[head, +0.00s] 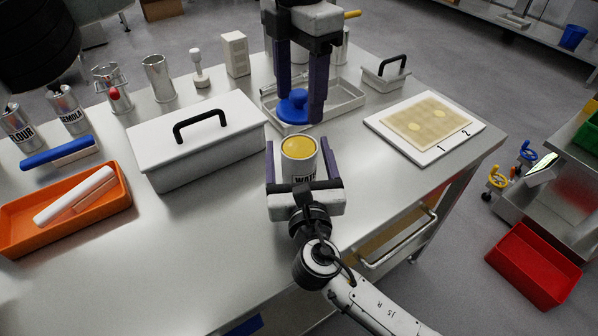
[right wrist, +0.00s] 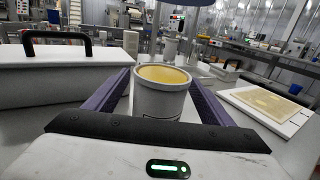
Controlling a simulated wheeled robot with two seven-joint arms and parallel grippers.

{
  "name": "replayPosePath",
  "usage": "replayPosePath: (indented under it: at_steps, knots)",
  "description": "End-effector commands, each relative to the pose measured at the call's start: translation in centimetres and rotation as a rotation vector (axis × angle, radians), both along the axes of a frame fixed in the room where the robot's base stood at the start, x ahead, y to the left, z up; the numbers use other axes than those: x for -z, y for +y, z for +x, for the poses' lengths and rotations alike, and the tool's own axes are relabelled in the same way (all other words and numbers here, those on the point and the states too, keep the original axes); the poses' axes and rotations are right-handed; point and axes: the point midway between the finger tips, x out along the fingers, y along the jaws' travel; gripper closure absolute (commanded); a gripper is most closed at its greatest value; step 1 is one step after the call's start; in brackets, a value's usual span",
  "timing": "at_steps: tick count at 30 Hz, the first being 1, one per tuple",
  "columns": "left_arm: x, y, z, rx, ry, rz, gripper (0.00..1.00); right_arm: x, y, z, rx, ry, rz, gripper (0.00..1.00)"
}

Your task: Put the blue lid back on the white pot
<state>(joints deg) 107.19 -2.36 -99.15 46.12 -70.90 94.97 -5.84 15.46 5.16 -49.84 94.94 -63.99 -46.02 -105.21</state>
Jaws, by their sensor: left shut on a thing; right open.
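The white pot (head: 300,172) stands upright and uncovered on the steel table, yellow filling showing at its top; it also shows in the right wrist view (right wrist: 163,105). Lettering on its front is partly hidden by my right gripper. My right gripper (head: 298,150) is open, with one finger on each side of the pot. The blue lid (head: 292,106) is between the fingers of my left gripper (head: 301,110), which is shut on it. In the head view it appears just beyond the pot, in front of a metal tray; its height above the tray is hard to tell.
A lidded white box (head: 190,150) stands left of the pot, and an orange tray (head: 110,212) is further left. The metal tray (head: 345,103) is behind. A white board with a pasta sheet (head: 380,123) lies at right. Bare table lies front left.

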Motion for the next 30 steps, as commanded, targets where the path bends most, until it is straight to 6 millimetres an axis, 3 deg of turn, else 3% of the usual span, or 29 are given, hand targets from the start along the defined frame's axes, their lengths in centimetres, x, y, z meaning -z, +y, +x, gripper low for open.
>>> replayPosePath:
  at_steps: [6,18,30]
  knots:
    - [0.0,0.0,0.0,0.000,0.000,0.000,0.66,0.0,0.3,2.6,0.001,-0.001,0.000,0.24]
    - [0.0,0.0,0.0,0.000,0.000,0.000,0.66,0.0,0.3,3.1,0.001,0.000,0.001,0.24]
    - [0.0,0.0,0.0,0.000,0.000,0.000,0.66,0.0,0.3,3.1,0.000,0.000,0.000,0.87]
